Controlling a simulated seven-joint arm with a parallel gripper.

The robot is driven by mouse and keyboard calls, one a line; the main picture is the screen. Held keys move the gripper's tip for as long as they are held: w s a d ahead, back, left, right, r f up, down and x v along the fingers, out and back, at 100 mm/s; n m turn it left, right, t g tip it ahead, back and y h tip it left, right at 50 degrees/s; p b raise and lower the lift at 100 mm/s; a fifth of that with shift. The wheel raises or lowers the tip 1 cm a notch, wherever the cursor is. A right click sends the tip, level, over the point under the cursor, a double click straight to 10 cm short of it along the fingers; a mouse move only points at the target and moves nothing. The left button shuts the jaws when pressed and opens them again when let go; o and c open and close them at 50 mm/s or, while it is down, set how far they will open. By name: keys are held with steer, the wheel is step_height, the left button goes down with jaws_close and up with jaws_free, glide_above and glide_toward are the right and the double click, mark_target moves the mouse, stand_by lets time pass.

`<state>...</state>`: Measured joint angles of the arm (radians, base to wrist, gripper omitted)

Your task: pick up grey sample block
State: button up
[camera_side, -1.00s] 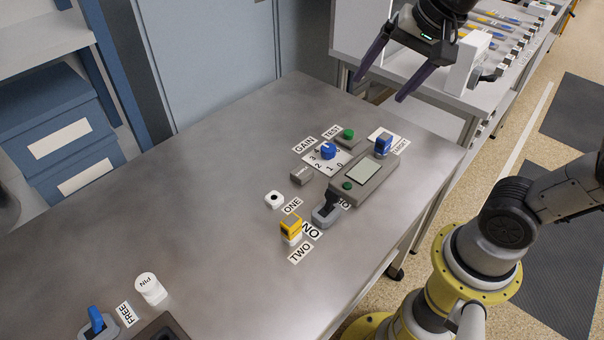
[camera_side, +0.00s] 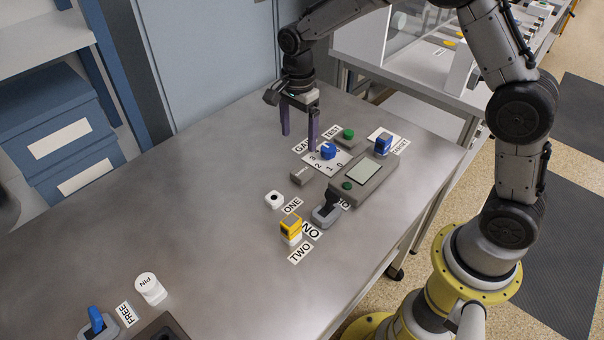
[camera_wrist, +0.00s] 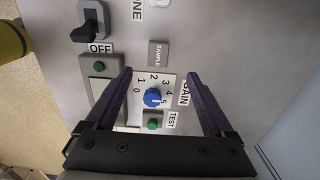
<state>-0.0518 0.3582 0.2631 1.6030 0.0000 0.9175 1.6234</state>
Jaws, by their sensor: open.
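The grey sample block (camera_side: 301,176), a small block with a "SAMPLE" label, lies on the metal bench left of the display box. It also shows in the wrist view (camera_wrist: 158,53), beyond my fingertips and near the midline between them. My gripper (camera_side: 299,143) is open and empty, pointing down above the bench behind the blue dial and the block. In the wrist view its two purple fingers (camera_wrist: 158,72) spread on either side of the dial plate.
The bench (camera_side: 190,190) to the left is clear.

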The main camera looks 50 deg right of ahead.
glide_above(302, 171)
steer(key=f, duration=0.6)
steer(key=shift+w+a, duration=0.1)
steer(key=shift+a, duration=0.25)
steer(key=shift+d+f, duration=0.2)
steer(key=shift+f, duration=1.15)
steer(key=shift+d+f, duration=0.15)
steer(key=shift+f, duration=1.2)
jaws_close()
